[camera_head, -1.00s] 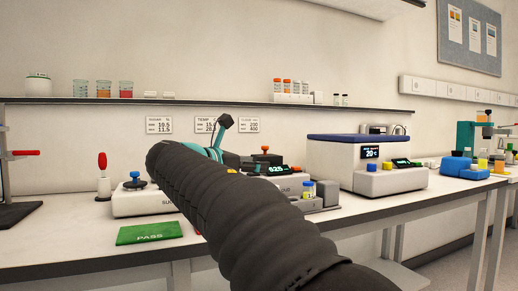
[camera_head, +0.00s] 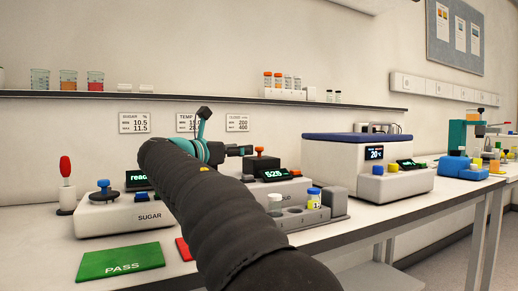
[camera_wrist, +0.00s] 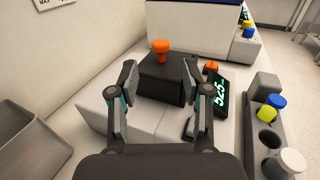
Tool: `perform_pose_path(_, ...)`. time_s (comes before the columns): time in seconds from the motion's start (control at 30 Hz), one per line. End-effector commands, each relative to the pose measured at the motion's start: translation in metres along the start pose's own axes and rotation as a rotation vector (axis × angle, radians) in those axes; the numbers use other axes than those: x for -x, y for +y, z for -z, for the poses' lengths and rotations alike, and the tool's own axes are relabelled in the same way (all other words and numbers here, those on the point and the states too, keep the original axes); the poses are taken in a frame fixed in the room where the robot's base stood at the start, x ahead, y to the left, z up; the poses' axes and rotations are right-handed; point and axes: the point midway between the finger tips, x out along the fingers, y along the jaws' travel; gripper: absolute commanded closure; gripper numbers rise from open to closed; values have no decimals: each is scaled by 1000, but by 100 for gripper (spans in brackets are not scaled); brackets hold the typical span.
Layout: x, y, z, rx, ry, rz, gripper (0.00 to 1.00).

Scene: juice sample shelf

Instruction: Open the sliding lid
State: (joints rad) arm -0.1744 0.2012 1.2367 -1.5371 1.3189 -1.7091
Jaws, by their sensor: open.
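The sliding lid (camera_wrist: 165,78) looks like a dark block with an orange knob (camera_wrist: 160,47) on top, set on a pale instrument with a lit display (camera_wrist: 221,98). In the head view the lid (camera_head: 262,164) is partly hidden behind my arm and gripper. My gripper (camera_wrist: 159,72) is open and empty in the wrist view, its two fingers on either side of the dark block as seen from behind. The knob shows beyond the fingertips, apart from them. In the head view my gripper (camera_head: 238,150) is small and mostly hidden, left of the orange knob.
A grey rack (camera_head: 334,203) with capped vials stands right of the instrument. A blue-topped white machine (camera_head: 330,155) stands farther right. A shelf (camera_head: 215,97) runs above.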

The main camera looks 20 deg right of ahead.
Motion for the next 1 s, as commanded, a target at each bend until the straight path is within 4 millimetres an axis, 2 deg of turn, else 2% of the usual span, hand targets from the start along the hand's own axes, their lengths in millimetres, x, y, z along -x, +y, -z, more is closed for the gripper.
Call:
perform_pose_path(0.2,-43,-1,0,-2,1,3,52)
perform_pose_path(0.43,-76,-2,0,-1,0,3,52)
perform_pose_path(0.6,-87,-1,0,-1,0,2,52)
perform_pose_path(0.9,-89,-1,0,-1,0,1,52)
perform_pose_path(0.93,-89,-1,0,-1,0,1,54)
perform_pose_path(1.0,-89,-1,0,-1,0,1,72)
